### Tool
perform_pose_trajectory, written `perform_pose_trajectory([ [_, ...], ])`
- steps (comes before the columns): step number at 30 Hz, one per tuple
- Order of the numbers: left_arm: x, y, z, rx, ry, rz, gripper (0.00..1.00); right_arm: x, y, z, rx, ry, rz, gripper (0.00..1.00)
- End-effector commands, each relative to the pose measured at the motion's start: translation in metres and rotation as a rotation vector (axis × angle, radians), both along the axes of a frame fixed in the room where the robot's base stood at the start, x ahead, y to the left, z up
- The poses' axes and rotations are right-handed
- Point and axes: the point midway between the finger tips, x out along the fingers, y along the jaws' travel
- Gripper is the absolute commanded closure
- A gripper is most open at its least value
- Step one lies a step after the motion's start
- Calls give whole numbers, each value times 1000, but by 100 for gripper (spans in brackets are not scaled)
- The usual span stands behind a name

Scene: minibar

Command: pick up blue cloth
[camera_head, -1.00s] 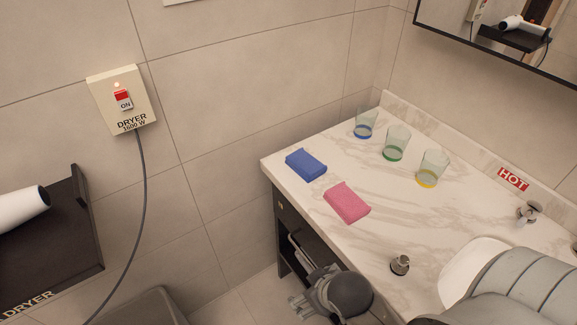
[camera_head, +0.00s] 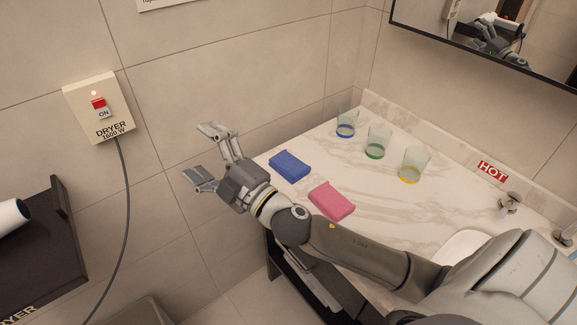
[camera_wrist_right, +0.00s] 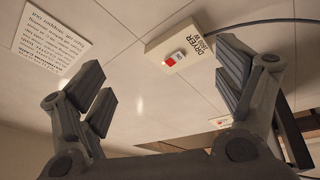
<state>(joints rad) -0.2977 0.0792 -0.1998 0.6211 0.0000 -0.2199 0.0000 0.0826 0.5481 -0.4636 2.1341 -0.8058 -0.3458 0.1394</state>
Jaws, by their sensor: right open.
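The blue cloth (camera_head: 290,166) lies folded flat on the left end of the marble counter, near its edge. My right gripper (camera_head: 208,154) is in the air to the left of the blue cloth, beyond the counter's left end. Its fingers are spread wide with nothing between them, and they point left toward the wall. The right wrist view shows the same open fingers (camera_wrist_right: 168,95) with the wall and dryer box beyond; the cloth is not in that view. My left gripper is not in view.
A pink cloth (camera_head: 331,200) lies beside the blue one, near my right forearm. Three glasses stand behind, with blue (camera_head: 346,123), green (camera_head: 376,142) and yellow (camera_head: 412,165) bases. A dryer box (camera_head: 100,106) is on the wall. A dark shelf (camera_head: 45,245) holds a white hair dryer (camera_head: 12,216).

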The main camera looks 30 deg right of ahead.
Motion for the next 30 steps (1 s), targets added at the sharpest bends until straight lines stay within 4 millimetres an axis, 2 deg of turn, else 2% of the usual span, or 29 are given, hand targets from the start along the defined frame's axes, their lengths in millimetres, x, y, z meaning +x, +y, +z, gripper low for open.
perform_pose_trajectory([
  [1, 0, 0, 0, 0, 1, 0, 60, 2, 15, 14, -103, -87, 75, 12],
  [2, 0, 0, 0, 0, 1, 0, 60, 1, 26, 19, -166, -135, 124, 12],
  [5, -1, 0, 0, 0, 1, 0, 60, -5, 54, 24, -391, -266, 284, 12],
  [8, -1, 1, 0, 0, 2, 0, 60, -10, 69, 10, -638, -349, 437, 12],
  [11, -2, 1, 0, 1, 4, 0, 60, -10, 65, -18, -902, -377, 575, 12],
  [14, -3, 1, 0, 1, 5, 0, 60, -3, 37, -51, -1176, -345, 691, 12],
  [17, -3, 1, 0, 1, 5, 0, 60, 8, -16, -82, -1448, -240, 780, 12],
  [19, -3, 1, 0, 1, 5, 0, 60, 16, -63, -96, -1619, -133, 823, 12],
  [21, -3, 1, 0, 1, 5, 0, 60, 21, -113, -103, -1762, -10, 848, 12],
  [24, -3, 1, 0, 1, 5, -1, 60, 22, -175, -104, -1907, 162, 861, 12],
  [27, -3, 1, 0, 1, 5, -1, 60, 20, -217, -100, -1989, 290, 861, 12],
  [30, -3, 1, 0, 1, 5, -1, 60, 18, -238, -99, -2024, 359, 862, 12],
])
